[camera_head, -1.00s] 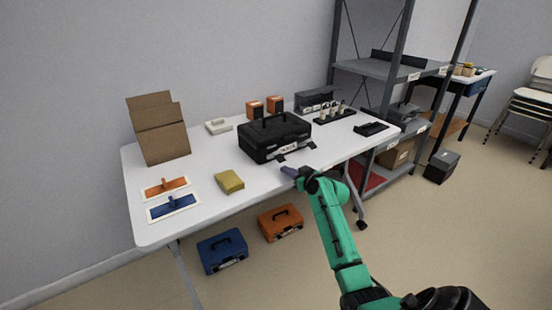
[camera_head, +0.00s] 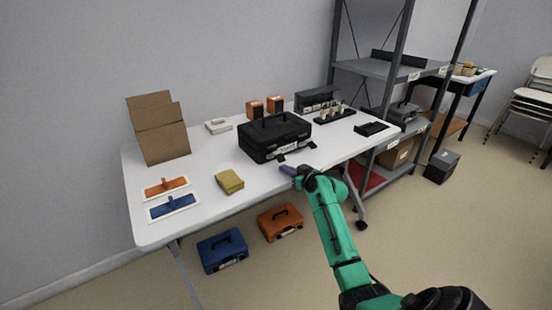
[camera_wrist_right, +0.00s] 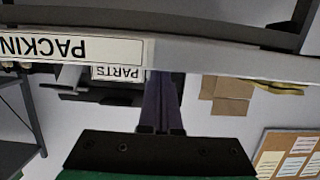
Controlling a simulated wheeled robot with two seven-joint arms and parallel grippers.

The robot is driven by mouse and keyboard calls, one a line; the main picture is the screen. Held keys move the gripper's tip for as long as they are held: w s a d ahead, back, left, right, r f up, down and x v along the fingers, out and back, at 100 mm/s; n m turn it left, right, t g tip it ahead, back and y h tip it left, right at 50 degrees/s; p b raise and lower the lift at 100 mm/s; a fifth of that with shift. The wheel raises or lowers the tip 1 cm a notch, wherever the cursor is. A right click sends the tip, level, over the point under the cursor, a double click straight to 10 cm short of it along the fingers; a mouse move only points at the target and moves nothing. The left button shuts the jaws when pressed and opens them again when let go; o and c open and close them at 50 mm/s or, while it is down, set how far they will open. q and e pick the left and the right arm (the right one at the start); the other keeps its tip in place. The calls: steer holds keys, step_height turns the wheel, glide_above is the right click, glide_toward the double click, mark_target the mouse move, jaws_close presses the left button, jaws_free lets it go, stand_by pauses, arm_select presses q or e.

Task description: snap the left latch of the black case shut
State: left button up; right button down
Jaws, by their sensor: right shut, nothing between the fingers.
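The black case (camera_head: 272,138) stands closed on the white table, its handle on top and a pale label on its front. Its left latch (camera_head: 281,158) and right latch (camera_head: 311,145) stick out from the lower front like flaps, apparently not flat against it. My right gripper (camera_head: 290,171) is shut and empty in front of the case at the table's front edge, apart from the left latch. In the right wrist view, which looks upside down, the shut fingers (camera_wrist_right: 160,102) point towards the table edge, and the case's PARTS label (camera_wrist_right: 118,73) shows beside them. My left gripper is out of view.
The white table (camera_head: 245,205) has a front edge close to my gripper; a PACKING label (camera_wrist_right: 70,47) shows there. A yellow sponge-like block (camera_head: 229,181), two trowels and a cardboard box (camera_head: 158,128) lie left. A black tray (camera_head: 371,129) is right.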

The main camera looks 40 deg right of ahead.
mark_target(282, 161)
steer(key=shift+w+r+b, duration=0.25)
steer(key=shift+w+r, duration=0.05)
steer(key=shift+w, duration=0.45)
steer(key=shift+w+r+b, duration=0.2)
steer(key=shift+w+r, duration=0.05)
steer(key=shift+w, duration=0.45)
stand_by(0.4)
steer(key=shift+s+p, duration=0.3)
steer(key=shift+s, duration=0.05)
steer(key=v, duration=0.1)
steer(key=p+v, duration=0.1)
steer(key=shift+s+f, duration=0.15)
steer(key=shift+s, duration=0.2)
steer(key=s+p, duration=0.1)
steer(key=s, duration=0.2)
steer(key=shift+s+f, duration=0.1)
steer(key=shift+s, duration=0.25)
